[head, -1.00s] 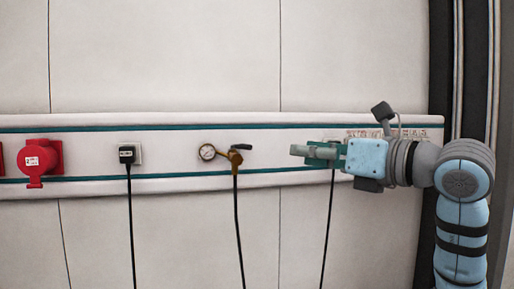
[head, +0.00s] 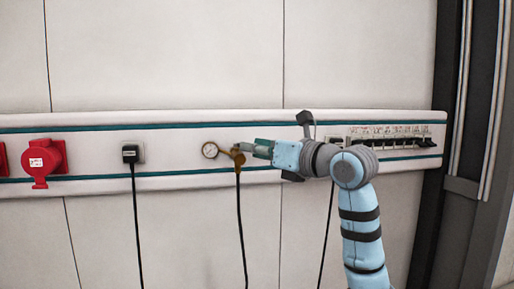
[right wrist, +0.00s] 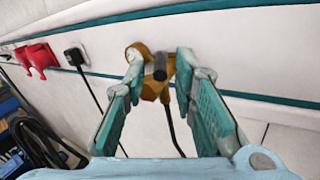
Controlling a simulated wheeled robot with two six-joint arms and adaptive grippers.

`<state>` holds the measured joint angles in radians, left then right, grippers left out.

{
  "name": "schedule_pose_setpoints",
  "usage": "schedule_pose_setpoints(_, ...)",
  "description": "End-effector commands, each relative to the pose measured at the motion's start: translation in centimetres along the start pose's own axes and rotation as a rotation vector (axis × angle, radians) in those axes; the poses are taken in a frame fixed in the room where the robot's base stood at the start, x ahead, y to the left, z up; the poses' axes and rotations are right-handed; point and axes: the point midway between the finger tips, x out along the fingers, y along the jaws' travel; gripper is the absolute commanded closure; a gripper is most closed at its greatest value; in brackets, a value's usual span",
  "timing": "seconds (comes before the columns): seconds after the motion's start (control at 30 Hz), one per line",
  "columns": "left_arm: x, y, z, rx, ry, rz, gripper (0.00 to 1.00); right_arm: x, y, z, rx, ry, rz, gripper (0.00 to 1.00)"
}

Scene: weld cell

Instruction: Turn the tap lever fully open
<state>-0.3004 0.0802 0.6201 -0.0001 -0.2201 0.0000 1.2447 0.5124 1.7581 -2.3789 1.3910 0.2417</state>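The tap is a brass fitting (head: 238,158) with a round gauge on its left, mounted on the white wall rail. Its brass body (right wrist: 150,88) also shows in the right wrist view. In the head view the lever is hidden by my right gripper (head: 254,149), which is at the tap's right side. The right wrist view shows my right gripper (right wrist: 161,73) open, one finger on each side of the lever, with no clear contact. My left gripper is out of view.
A black hose (head: 241,220) hangs below the tap. A black plug (head: 130,152) with a cable and a red socket (head: 42,160) are to the left on the rail. A row of switches (head: 390,140) is to the right. The wall above is clear.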

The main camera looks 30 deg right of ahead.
Motion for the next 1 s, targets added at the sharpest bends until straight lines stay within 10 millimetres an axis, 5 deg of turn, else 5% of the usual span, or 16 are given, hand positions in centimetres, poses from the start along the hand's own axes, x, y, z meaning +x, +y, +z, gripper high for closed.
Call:
schedule_pose_setpoints(0.13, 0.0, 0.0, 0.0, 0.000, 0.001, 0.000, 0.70, 0.0, 0.0, 0.0, 0.000, 0.000, 0.000, 1.00)
schedule_pose_setpoints(0.8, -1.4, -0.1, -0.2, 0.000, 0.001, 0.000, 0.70, 0.0, 0.9, -0.1, 0.000, -0.028, -0.135, 1.00)
schedule_pose_setpoints(0.83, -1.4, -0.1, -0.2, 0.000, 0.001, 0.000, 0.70, 0.0, 0.9, -0.1, 0.000, -0.028, -0.135, 0.86)
schedule_pose_setpoints(0.9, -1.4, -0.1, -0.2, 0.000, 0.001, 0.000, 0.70, 0.0, 0.9, -0.1, 0.000, -0.028, -0.134, 0.75)
schedule_pose_setpoints(1.0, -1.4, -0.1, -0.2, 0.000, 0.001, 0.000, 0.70, 0.0, 0.9, -0.1, 0.000, -0.028, -0.134, 0.70)
